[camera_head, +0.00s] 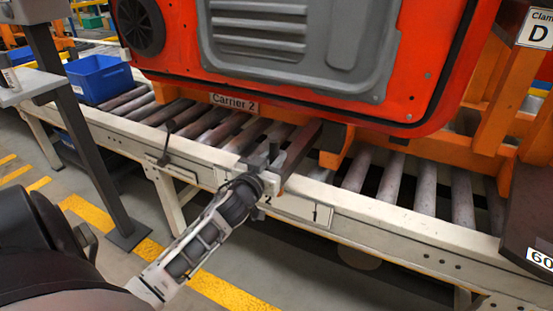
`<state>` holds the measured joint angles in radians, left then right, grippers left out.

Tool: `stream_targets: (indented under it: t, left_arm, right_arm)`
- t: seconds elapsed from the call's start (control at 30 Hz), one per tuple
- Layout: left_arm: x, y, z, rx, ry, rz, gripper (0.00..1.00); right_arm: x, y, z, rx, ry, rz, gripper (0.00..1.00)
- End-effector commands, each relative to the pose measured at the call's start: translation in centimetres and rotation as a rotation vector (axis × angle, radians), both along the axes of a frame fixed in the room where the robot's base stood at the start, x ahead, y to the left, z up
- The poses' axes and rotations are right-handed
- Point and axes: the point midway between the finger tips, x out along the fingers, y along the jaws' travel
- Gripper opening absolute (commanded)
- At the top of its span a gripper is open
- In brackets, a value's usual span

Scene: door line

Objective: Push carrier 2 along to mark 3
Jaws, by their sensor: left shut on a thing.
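Carrier 2 (232,104) is named by a label on its orange base and bears a big red door with a grey inner panel (300,42). It stands on the roller conveyor. A dark bar (303,143) sticks out from under it towards the front rail. My left gripper (266,172) is shut at the near end of this bar, over the rail. Plates on the rail's front read 2 (267,199), partly covered by the gripper, and 1 (315,214). I cannot make out mark 3. My right gripper is not in view.
The roller conveyor's front rail (400,232) runs from upper left to lower right. Bare rollers lie on both sides of the carrier. A blue bin (98,78) is at upper left. A grey post (98,165) stands on the floor at left. An orange frame is at right.

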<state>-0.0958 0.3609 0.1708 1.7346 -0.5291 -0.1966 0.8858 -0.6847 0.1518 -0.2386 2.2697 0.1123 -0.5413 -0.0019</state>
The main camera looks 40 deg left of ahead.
Motion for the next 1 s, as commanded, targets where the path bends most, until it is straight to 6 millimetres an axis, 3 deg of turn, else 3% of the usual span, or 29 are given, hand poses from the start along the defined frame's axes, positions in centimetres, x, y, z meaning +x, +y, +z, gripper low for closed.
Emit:
stream_targets:
  t: [0.03, 1.0]
  left_arm:
    - [0.2, -1.1, -0.2, -0.009, -0.003, -0.030, 0.07]
    - [-0.4, 0.9, 0.0, -0.005, -0.003, -0.006, 0.06]
  right_arm:
    - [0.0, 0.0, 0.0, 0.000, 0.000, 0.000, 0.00]
    - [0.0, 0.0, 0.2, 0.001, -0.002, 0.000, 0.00]
